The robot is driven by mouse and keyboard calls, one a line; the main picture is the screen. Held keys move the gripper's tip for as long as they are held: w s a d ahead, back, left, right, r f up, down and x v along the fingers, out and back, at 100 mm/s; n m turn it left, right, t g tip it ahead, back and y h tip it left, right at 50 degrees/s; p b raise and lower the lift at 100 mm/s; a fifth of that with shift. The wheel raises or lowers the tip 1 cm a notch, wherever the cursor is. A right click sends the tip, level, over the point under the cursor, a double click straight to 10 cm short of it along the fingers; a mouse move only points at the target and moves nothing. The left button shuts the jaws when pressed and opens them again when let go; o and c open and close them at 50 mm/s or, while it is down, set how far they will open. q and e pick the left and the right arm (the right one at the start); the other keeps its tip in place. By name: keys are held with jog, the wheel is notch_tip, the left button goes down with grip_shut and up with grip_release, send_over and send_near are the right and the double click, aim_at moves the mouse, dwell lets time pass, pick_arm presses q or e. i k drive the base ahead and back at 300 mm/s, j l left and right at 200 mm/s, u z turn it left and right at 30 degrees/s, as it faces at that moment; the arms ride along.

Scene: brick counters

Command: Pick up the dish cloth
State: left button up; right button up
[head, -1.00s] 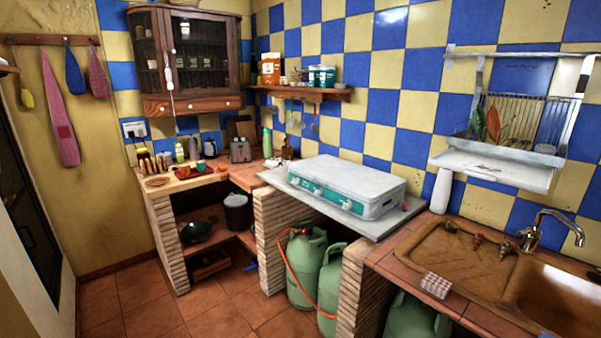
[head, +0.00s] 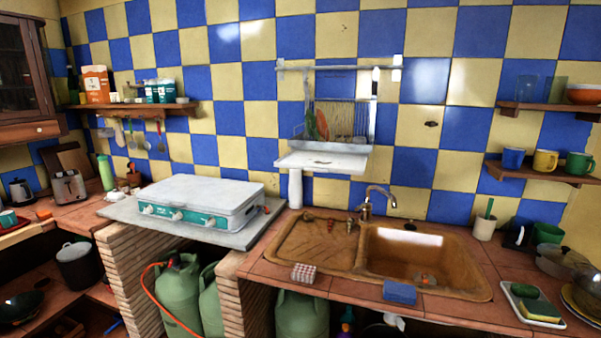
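A small folded red-and-white checked cloth (head: 304,273) lies on the front edge of the counter, left of the sink basin and just in front of the ribbed drainboard. A blue cloth or sponge-like piece (head: 399,292) sits at the front rim of the sink. I cannot tell for certain which of the two is the dish cloth. Neither of my grippers is in view.
The brown sink (head: 410,255) has a tap (head: 375,200) behind it. A tray with sponges (head: 535,303) and plates stand at the right. A white-topped stove (head: 195,200) stands to the left. Green gas bottles (head: 180,295) fill the space below.

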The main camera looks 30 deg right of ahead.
aim_at(402, 293)
jog(key=z, duration=1.8)
